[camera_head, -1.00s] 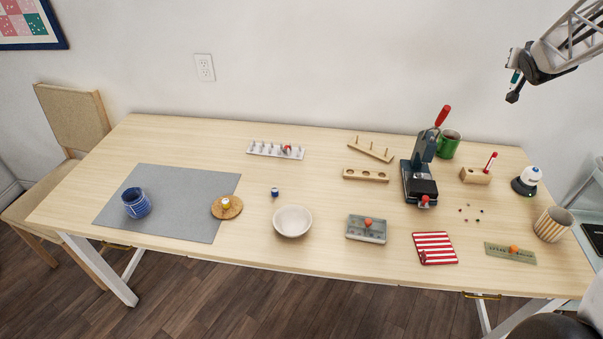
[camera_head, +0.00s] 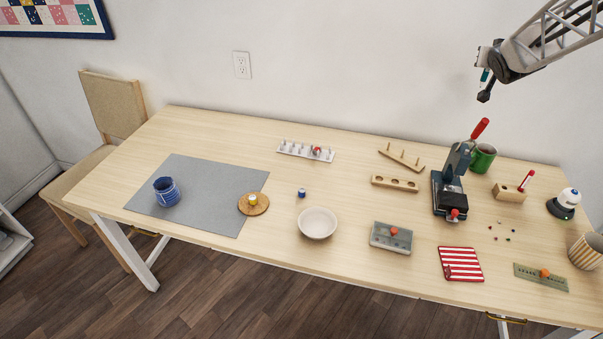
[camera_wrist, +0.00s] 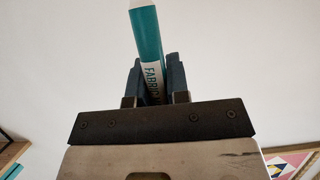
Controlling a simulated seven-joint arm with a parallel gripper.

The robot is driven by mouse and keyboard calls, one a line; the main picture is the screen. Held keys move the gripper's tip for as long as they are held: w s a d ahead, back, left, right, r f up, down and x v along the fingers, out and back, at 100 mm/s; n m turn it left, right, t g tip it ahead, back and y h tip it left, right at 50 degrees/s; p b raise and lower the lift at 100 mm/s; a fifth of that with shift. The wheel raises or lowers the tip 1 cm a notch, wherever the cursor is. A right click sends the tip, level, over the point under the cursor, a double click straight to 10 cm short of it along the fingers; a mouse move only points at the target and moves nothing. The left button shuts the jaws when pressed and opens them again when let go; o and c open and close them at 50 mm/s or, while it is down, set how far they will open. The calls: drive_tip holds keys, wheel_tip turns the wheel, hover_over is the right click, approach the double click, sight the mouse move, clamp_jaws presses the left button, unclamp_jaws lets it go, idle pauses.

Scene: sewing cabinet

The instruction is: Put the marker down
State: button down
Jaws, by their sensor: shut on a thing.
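My gripper (camera_head: 484,88) is raised at the upper right of the head view, above the back right of the table (camera_head: 330,115) and clear of it. It is shut on a teal and white marker (camera_wrist: 149,45) with the letters "FABRIC" on its white band. In the wrist view the marker stands between the two dark fingers, its upper end cut off by the frame edge. A second marker, white with a red end (camera_head: 526,180), stands tilted in a wooden block (camera_head: 509,193) at the table's right.
Below my gripper stand a green mug (camera_head: 482,157) and a dark press with a red handle (camera_head: 453,180). A grey mat (camera_head: 215,180) with a blue cup (camera_head: 166,191) lies at the left. A white bowl (camera_head: 318,223) stands mid-table. The table's back left is bare.

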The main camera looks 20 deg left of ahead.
drive_tip(key=s+a+n+y, duration=0.2)
drive_tip(key=s+a, duration=0.1)
drive_tip(key=a, duration=1)
drive_tip(key=s+a+n+g+y, duration=0.1)
drive_tip(key=s+a+y, duration=0.15)
drive_tip(key=a, duration=1.15)
drive_tip(key=s+a+n+y, duration=0.2)
drive_tip(key=s+a, duration=0.1)
drive_tip(key=a, duration=1)
drive_tip(key=s+a+n+g+y, duration=0.2)
drive_tip(key=s+a+n, duration=0.1)
drive_tip(key=s+a, duration=1.05)
drive_tip(key=s+a+n+g+y, duration=0.2)
drive_tip(key=s+a, duration=0.9)
drive_tip(key=a, duration=0.5)
wheel_tip(320, 180, down, 31)
drive_tip(key=shift+w+a, duration=0.15)
drive_tip(key=shift+a, duration=0.05)
drive_tip(key=w+a+f, duration=0.1)
drive_tip(key=w+a, duration=0.9)
drive_tip(key=a, duration=0.1)
drive_tip(key=shift+w+a+f, duration=0.25)
drive_tip(key=shift+w+f, duration=0.05)
drive_tip(key=shift+w, duration=0.05)
